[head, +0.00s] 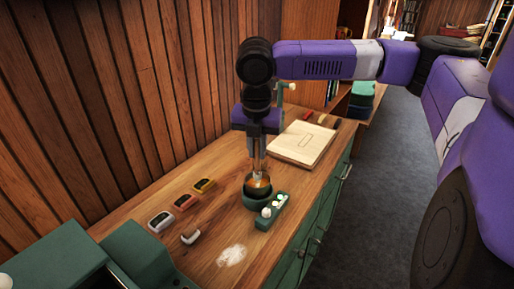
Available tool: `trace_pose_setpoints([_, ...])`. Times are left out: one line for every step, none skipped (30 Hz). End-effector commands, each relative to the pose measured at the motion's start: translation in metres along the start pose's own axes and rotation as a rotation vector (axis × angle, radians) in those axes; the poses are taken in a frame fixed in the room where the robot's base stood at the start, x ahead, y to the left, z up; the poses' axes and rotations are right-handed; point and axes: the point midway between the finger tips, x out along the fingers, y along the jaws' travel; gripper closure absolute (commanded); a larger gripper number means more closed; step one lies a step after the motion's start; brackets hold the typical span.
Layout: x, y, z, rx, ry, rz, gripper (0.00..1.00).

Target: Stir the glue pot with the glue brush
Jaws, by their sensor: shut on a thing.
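The glue pot (257,198) is a small, round, dark green pot standing on the wooden workbench in the head view. My gripper (257,160) points straight down above it. It is shut on the glue brush (257,175), a thin upright shape between the fingers. The brush's lower end is over or inside the pot's mouth, where an amber-brown colour shows. The fingers hide much of the brush, and I cannot tell how deep its tip sits.
A green block with white knobs (270,211) stands close to the pot's right. A pale board (301,143) lies behind, and a whitish patch (231,256) marks the bench in front. A plank wall (110,110) borders the left.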

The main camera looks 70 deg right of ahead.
Motion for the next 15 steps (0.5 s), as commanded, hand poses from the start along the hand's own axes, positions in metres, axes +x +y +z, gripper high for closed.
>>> trace_pose_setpoints([0.005, 0.0, -0.001, 0.001, 0.002, 0.0, 1.0])
trace_pose_setpoints([0.007, 0.0, -0.001, 0.001, 0.003, 0.001, 1.0])
trace_pose_setpoints([0.01, 0.0, -0.001, 0.001, 0.003, 0.001, 1.0])
trace_pose_setpoints([0.012, 0.0, -0.001, 0.001, 0.003, 0.001, 1.0])
trace_pose_setpoints([0.014, 0.0, -0.001, 0.001, 0.002, 0.001, 1.0])
trace_pose_setpoints([0.017, 0.0, -0.001, 0.001, 0.002, 0.001, 1.0])
trace_pose_setpoints([0.019, 0.0, -0.001, 0.001, 0.002, 0.001, 1.0])
trace_pose_setpoints([0.021, 0.001, -0.001, 0.001, 0.002, 0.001, 1.0])
trace_pose_setpoints([0.024, 0.001, -0.001, 0.001, 0.002, 0.001, 1.0])
trace_pose_setpoints([0.026, 0.0, -0.001, 0.001, 0.002, 0.001, 1.0])
trace_pose_setpoints([0.029, 0.0, -0.001, 0.001, 0.002, 0.001, 1.0])
trace_pose_setpoints([0.032, 0.001, -0.001, 0.001, 0.002, 0.001, 1.0])
trace_pose_setpoints([0.034, 0.001, 0.0, 0.001, 0.002, 0.001, 1.0])
trace_pose_setpoints([0.036, 0.001, 0.0, 0.001, 0.002, 0.001, 1.0])
trace_pose_setpoints([0.039, 0.001, 0.0, 0.0, 0.002, 0.001, 1.0])
